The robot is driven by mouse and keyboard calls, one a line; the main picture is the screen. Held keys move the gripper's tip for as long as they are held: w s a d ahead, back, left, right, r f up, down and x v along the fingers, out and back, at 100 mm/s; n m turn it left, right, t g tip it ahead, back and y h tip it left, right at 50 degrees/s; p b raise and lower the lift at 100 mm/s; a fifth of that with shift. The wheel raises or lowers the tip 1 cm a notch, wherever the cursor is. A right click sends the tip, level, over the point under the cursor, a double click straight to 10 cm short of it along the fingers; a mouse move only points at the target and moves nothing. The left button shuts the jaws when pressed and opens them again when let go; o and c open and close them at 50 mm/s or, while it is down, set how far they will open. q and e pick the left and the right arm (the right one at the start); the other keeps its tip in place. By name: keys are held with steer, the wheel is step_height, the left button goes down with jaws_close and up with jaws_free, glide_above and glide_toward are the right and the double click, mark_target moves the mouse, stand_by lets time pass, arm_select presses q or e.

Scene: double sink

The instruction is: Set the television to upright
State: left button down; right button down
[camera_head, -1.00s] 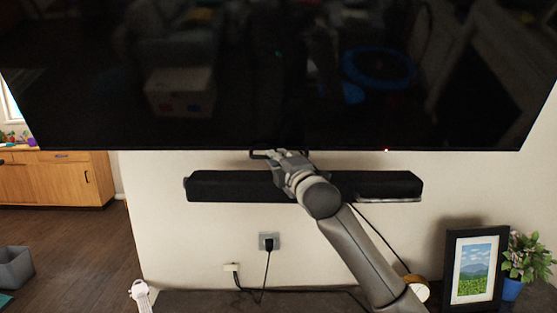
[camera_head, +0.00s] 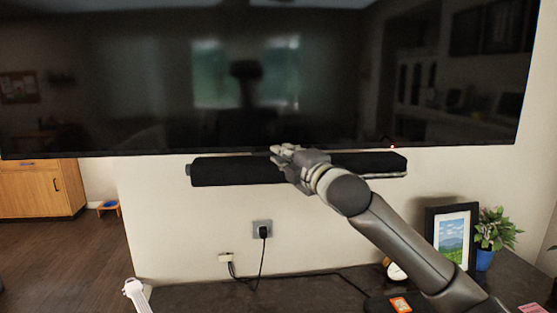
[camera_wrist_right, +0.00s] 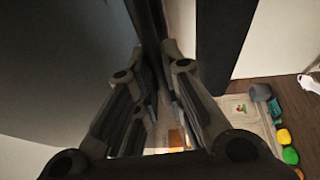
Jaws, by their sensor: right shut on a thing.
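The television (camera_head: 150,70) is a wide black screen on the wall and fills the top of the head view. Its face looks close to upright and mirrors a window and my head; its top edge is out of view. My right gripper (camera_head: 277,152) is at the middle of its lower edge, shut on the television. The wrist view shows the right gripper's fingers (camera_wrist_right: 158,65) close together around a thin dark part of the television (camera_wrist_right: 75,50). The exact part held is hard to make out.
A black soundbar (camera_head: 235,171) is mounted just below the television, behind my right gripper. A dark tabletop (camera_head: 200,297) lies below, with a framed picture (camera_head: 451,238) and a potted plant (camera_head: 495,230) at right. A cable runs from the wall outlet (camera_head: 262,229).

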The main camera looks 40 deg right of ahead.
steer(key=shift+r, duration=0.15)
steer(key=c, duration=1.5)
jaws_free()
steer(key=shift+s+a+r, duration=0.1)
steer(key=shift+s+a, duration=0.05)
steer(key=shift+s, duration=0.05)
steer(key=shift+c, duration=0.2)
steer(key=shift+s+a+r, duration=0.1)
steer(key=shift+s+a, duration=0.05)
steer(key=shift+f, duration=0.2)
arm_select(q)
steer(key=shift+d, duration=0.15)
arm_select(e)
steer(key=shift+v, duration=5.95)
steer(key=shift+r, duration=0.1)
